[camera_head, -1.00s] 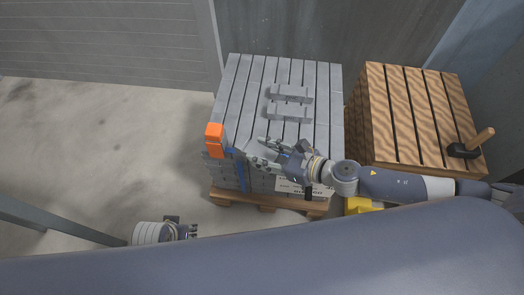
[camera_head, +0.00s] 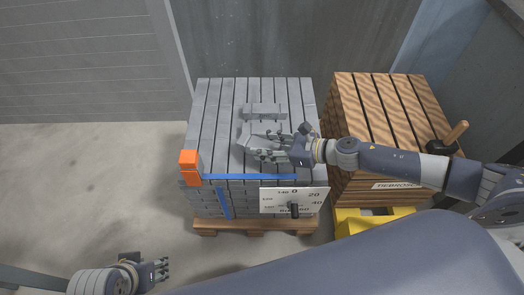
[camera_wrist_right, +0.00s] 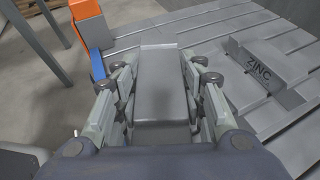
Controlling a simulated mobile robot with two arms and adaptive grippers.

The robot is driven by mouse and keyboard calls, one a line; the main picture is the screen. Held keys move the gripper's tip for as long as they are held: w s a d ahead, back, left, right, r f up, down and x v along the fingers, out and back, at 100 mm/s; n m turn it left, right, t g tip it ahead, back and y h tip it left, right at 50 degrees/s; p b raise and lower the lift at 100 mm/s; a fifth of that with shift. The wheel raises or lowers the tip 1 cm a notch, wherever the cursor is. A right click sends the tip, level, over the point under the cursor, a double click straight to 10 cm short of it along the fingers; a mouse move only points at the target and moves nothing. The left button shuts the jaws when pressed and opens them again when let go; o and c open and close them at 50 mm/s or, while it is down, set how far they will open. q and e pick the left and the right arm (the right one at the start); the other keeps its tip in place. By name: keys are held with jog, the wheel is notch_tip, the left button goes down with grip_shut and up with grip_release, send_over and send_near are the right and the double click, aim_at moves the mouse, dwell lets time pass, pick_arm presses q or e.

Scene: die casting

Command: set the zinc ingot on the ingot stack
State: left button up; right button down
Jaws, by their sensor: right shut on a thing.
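The ingot stack (camera_head: 215,125) is a strapped block of grey bars on a wooden pallet. A loose ingot (camera_head: 263,110) lies on its top; an ingot marked ZINC (camera_wrist_right: 270,68) shows to the right in the wrist view. My right gripper (camera_head: 258,148) is over the stack top, shut on the grey zinc ingot (camera_wrist_right: 162,85), which lies lengthwise between its fingers. The held ingot is close to the top; I cannot tell whether it touches. The fingers and arm partly hide what lies beneath. My left gripper (camera_head: 164,268) is low at the left, apart from the stack; its opening is unclear.
An orange corner piece (camera_head: 188,167) and blue strap (camera_head: 250,177) edge the stack. A white dial label (camera_head: 275,205) is on its front. A wooden crate (camera_head: 375,110) with a hammer (camera_head: 450,138) stands to the right, above a yellow base (camera_head: 370,220). Floor at left is clear.

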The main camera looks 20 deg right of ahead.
jog(key=shift+w+d+r, duration=0.15)
jog(key=shift+w+d, duration=0.15)
jog(key=shift+w, duration=0.15)
jog(key=shift+f+b, duration=0.9)
jog(key=shift+f, duration=0.8)
pick_arm(q)
jog(key=shift+w+f, duration=0.1)
jog(key=shift+f, duration=0.55)
jog(key=shift+w+d+t, duration=0.15)
jog(key=shift+w+t, duration=0.15)
jog(key=shift+w, duration=0.15)
pick_arm(e)
jog(key=shift+f, duration=0.1)
pick_arm(q)
jog(key=shift+w+d+r, duration=0.1)
jog(key=shift+w, duration=0.15)
pick_arm(e)
jog(key=c, duration=1)
grip_release()
jog(key=shift+s+d+f, duration=0.1)
jog(key=shift+f, duration=0.15)
